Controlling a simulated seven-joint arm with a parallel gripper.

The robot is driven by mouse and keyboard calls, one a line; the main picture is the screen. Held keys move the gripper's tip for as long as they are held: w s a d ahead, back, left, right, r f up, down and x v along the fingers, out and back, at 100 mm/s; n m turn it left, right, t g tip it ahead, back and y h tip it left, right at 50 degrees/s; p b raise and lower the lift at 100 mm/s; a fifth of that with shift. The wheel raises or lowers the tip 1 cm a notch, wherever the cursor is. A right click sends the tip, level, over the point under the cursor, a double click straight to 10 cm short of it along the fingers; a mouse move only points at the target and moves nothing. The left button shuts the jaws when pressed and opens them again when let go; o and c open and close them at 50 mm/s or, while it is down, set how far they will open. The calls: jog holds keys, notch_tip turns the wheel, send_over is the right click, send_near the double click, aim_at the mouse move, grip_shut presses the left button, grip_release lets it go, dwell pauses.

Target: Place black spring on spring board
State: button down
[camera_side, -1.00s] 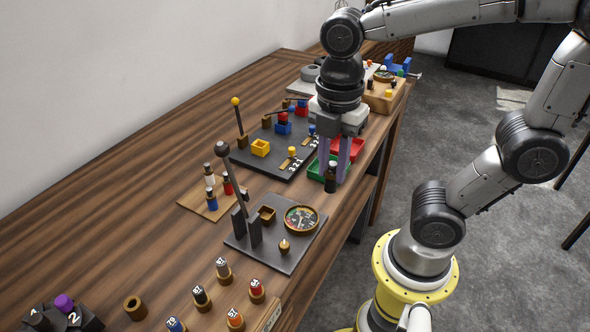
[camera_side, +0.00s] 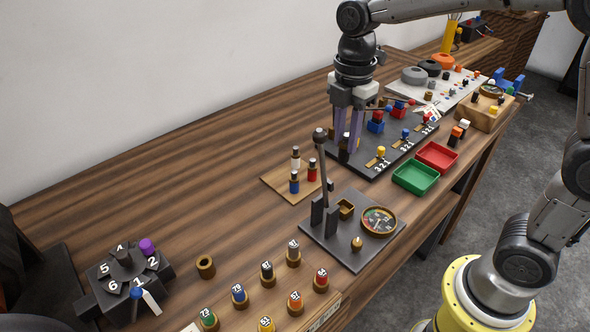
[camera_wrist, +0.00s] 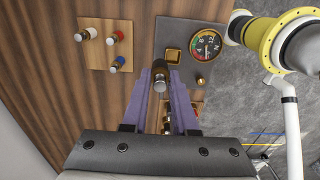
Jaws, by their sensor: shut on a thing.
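My gripper (camera_side: 348,147) has purple fingers and is shut on the black spring (camera_side: 344,148). The spring (camera_wrist: 160,77) also shows between the fingers in the wrist view. The spring board (camera_side: 276,178) is a small light wooden plate on the table. It bears a white spring (camera_side: 295,157), a red spring (camera_side: 312,170) and a blue spring (camera_side: 294,183). In the wrist view the board (camera_wrist: 92,55) lies up and left of the held spring.
A dark panel with a tall lever (camera_side: 321,165) and a gauge (camera_side: 379,221) stands right of the spring board. A green tray (camera_side: 416,178) and a red tray (camera_side: 437,157) lie near the front edge. Table left of the board is clear.

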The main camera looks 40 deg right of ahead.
jog(key=w+f, duration=0.3)
jog(key=w, duration=0.1)
jog(key=w+a+f, duration=0.1)
jog(key=w+f, duration=0.2)
jog(key=w, duration=0.1)
jog(key=w+f, duration=0.2)
jog(key=w, duration=0.2)
jog(key=shift+a+f, duration=0.2)
jog(key=shift+f, duration=0.2)
jog(key=shift+w+f, duration=0.2)
jog(key=shift+f, duration=0.75)
jog(key=shift+w+f, duration=0.15)
jog(key=shift+f, duration=0.75)
jog(key=shift+f, duration=0.15)
jog(key=c, duration=0.7)
grip_release()
